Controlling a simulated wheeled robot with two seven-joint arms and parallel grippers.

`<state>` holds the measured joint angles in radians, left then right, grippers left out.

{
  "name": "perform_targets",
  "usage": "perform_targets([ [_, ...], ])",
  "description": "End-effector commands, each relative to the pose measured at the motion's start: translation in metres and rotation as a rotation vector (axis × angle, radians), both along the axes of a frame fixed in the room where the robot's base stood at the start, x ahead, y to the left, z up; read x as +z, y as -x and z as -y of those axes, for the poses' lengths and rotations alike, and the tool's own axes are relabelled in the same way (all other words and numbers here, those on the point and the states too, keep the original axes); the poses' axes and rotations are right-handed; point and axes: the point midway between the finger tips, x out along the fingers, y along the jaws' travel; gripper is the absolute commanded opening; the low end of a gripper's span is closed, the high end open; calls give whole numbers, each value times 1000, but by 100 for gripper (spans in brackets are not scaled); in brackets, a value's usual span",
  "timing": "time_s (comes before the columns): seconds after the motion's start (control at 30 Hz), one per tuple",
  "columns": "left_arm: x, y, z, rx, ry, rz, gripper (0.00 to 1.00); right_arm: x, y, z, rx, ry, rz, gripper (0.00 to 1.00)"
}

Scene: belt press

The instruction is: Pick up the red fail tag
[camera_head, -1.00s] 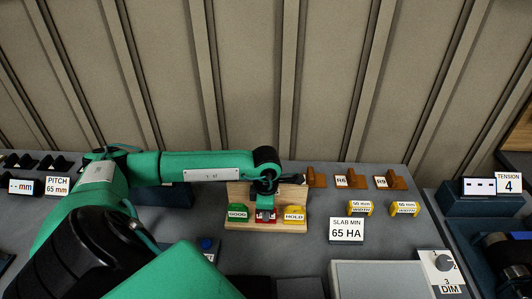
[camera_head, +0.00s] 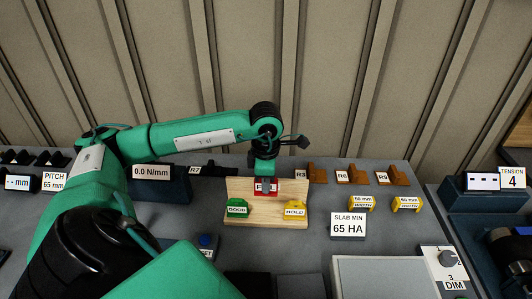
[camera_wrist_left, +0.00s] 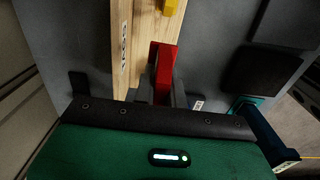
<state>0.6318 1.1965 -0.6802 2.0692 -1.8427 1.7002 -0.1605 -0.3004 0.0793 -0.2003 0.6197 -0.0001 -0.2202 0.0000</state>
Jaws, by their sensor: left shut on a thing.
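The red fail tag (camera_head: 266,187) is between the fingers of my left gripper (camera_head: 265,180), lifted above the ledge of the wooden tag rack (camera_head: 267,224). In the left wrist view the red tag (camera_wrist_left: 164,72) sits between the dark fingers beside the wooden rack (camera_wrist_left: 143,35). My left gripper is shut on it. The green GOOD tag (camera_head: 237,208) and the yellow HOLD tag (camera_head: 295,209) stand on the rack's left and right sides, with an empty gap between them. My right gripper is not in view.
Brown blocks (camera_head: 357,174) labelled R3, R6 and R9 stand right of the rack. Yellow width blocks (camera_head: 362,203) and a SLAB MIN 65 HA sign (camera_head: 348,225) are nearer. A 0.0 N/mm display (camera_head: 152,172) stands left, and a blue button (camera_head: 205,240) is in front.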

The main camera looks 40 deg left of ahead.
Motion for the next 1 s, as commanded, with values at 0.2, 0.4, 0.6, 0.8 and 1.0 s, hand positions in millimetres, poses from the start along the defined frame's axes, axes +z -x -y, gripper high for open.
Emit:
perform_targets([
  [0.2, 50, -1, 0, 0, 0, 6, 0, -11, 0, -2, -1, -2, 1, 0],
  [0.4, 80, -1, 0, 0, 0, 3, 0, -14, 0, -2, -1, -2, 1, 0],
  [0.6, 94, 0, 0, 1, 1, 1, 0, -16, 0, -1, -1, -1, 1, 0],
  [0.8, 99, 0, 0, 0, 1, 1, 0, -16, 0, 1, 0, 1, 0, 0],
  [1.0, 98, 0, 0, 0, 1, -1, 0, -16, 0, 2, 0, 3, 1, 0],
])
